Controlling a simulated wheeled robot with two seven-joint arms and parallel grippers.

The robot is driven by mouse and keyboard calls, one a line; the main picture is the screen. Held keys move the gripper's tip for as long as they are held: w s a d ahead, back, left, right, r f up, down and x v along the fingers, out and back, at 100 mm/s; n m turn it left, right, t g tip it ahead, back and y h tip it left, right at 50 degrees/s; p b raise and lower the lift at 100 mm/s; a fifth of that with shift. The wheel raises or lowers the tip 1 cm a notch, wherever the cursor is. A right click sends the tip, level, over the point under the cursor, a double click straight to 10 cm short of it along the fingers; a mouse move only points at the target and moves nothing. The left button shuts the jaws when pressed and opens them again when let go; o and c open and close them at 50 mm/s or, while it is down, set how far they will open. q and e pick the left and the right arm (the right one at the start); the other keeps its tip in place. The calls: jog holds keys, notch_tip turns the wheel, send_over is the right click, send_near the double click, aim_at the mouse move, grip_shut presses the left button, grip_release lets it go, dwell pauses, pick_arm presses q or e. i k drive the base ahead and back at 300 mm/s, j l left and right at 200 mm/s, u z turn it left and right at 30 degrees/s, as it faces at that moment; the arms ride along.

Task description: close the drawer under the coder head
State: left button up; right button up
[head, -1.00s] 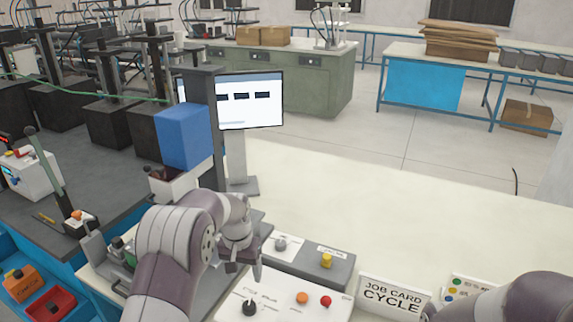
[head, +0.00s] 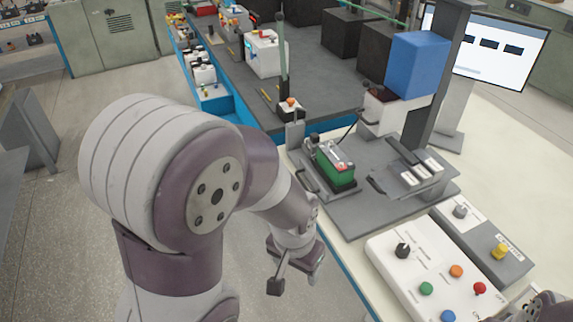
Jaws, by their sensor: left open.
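The coder head looks to be the blue box (head: 418,65) on a dark upright post. Under it a white drawer-like box (head: 385,113) sticks out toward the fixture, partly hidden by a thin dark arm and the post; how far it is open is hard to tell. My left gripper (head: 293,279) is open and empty, pointing down beside the front edge of the bench, well in front of and below the white box. Of my right arm only a dark piece shows at the lower right corner; its gripper is out of view.
A white button panel (head: 425,270) and a grey switch box (head: 485,245) stand at right. A monitor (head: 500,45) is behind. Open floor lies at left.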

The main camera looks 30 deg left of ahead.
aim_at(324, 176)
jog(key=u, duration=0.8)
jog(key=i+j+z, duration=0.1)
jog(key=i+j, duration=0.2)
jog(key=i+j+z, duration=0.1)
jog(key=i+j, duration=0.15)
jog(key=j, duration=0.2)
